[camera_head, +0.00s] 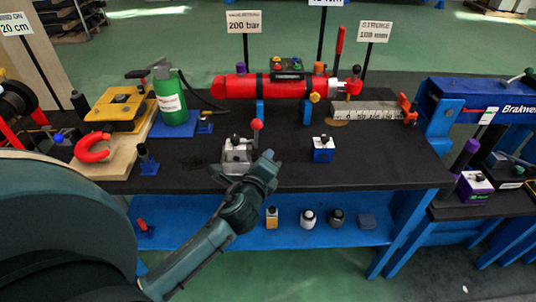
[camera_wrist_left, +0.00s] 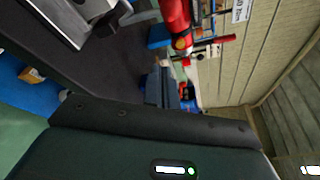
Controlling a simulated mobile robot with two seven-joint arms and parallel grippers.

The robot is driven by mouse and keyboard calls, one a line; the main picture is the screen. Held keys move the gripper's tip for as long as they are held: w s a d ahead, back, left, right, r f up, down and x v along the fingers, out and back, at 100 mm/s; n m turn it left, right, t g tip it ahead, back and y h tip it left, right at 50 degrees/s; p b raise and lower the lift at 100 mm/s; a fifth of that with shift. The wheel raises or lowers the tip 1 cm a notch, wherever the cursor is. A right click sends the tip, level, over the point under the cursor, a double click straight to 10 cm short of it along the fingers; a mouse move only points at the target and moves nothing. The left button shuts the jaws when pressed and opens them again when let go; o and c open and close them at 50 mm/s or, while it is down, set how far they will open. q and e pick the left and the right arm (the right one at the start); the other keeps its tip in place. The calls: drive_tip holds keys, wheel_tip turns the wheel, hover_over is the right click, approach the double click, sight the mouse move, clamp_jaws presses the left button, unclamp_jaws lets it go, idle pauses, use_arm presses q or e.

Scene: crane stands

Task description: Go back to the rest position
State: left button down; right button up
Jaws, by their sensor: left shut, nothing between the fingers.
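My left arm comes in from the lower left in the head view. Its gripper (camera_head: 224,177) is shut and empty, in front of the grey box with the red-knobbed lever (camera_head: 238,152) on the black bench top. It overlaps the lower part of that box in the picture; whether they touch I cannot tell. In the left wrist view the closed fingers (camera_wrist_left: 163,86) show beyond the dark gripper housing. My right gripper is in neither view.
The black bench (camera_head: 330,172) carries a red cylinder (camera_head: 280,86), a green bottle (camera_head: 172,100), a yellow plate (camera_head: 122,108) and a small blue switch box (camera_head: 323,150). A blue lower shelf (camera_head: 375,236) holds small items. A second bench with a blue beam (camera_head: 470,98) stands right.

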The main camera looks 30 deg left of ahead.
use_arm(q)
drive_tip(key=shift+f, duration=0.1)
idle(0.3)
drive_tip(key=s+d+f+n+g+h, duration=0.2)
drive_tip(key=s+d+f+n, duration=0.4)
drive_tip(key=s+n, duration=0.3)
drive_tip(key=s+d+f+n+g+h+p, duration=0.1)
drive_tip(key=s+d+f+n+g+h, duration=0.1)
drive_tip(key=s+d+f+n+h, duration=0.3)
drive_tip(key=s+d+f+n, duration=0.2)
drive_tip(key=s+n, duration=0.2)
drive_tip(key=s, duration=0.1)
drive_tip(key=shift+d+g+h+p, duration=0.2)
drive_tip(key=shift+g+h+p, duration=0.1)
drive_tip(key=shift+g, duration=0.1)
